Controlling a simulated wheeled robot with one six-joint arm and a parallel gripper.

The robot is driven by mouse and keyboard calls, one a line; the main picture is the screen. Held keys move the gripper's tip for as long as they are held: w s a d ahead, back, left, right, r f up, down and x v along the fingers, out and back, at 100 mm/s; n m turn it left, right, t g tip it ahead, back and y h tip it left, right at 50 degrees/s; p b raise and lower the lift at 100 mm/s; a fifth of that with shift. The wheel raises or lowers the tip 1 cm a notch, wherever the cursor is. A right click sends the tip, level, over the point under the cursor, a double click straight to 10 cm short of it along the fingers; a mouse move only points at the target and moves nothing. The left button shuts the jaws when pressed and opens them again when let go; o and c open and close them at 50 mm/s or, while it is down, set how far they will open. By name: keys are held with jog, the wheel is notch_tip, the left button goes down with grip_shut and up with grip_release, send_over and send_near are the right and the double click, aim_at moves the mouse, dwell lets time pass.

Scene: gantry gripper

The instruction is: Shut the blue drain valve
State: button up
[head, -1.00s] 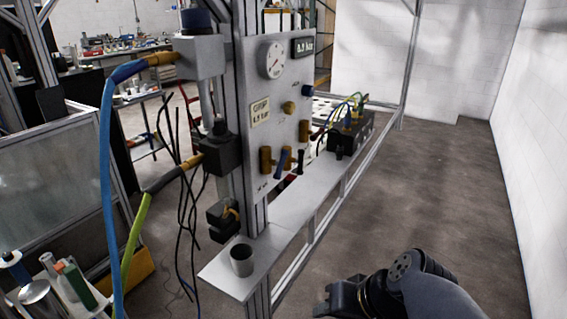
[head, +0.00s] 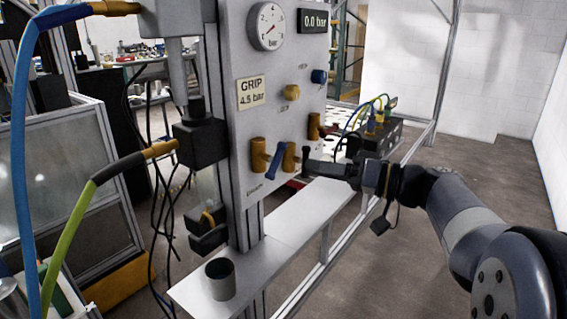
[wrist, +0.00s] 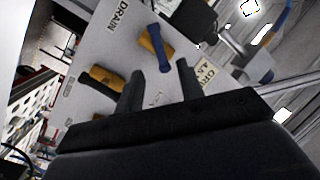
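The blue drain valve is a brass body (head: 258,155) with a blue lever (head: 275,162), low on the grey panel. The lever slants down and to the left in the head view. In the wrist view the blue lever (wrist: 158,50) lies below the word DRAIN, its tip just beyond the gap between my fingers, nearer the right one. My gripper (head: 312,168) is beside the lower valves, to the right of the blue lever. Its fingers (wrist: 160,86) stand apart with nothing visibly held between them. I cannot tell whether they touch the panel or the neighbouring valve.
A second brass valve (head: 291,158) sits close to the right of the blue lever, near my fingers. A third brass valve (head: 314,125) is farther right. A shelf (head: 285,225) with a grey cup (head: 220,278) runs below. Blue and green hoses are at left.

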aim_at(275, 160)
jog(key=x, duration=0.8)
jog(key=shift+p, duration=0.35)
jog(key=shift+c, duration=0.3)
grip_shut()
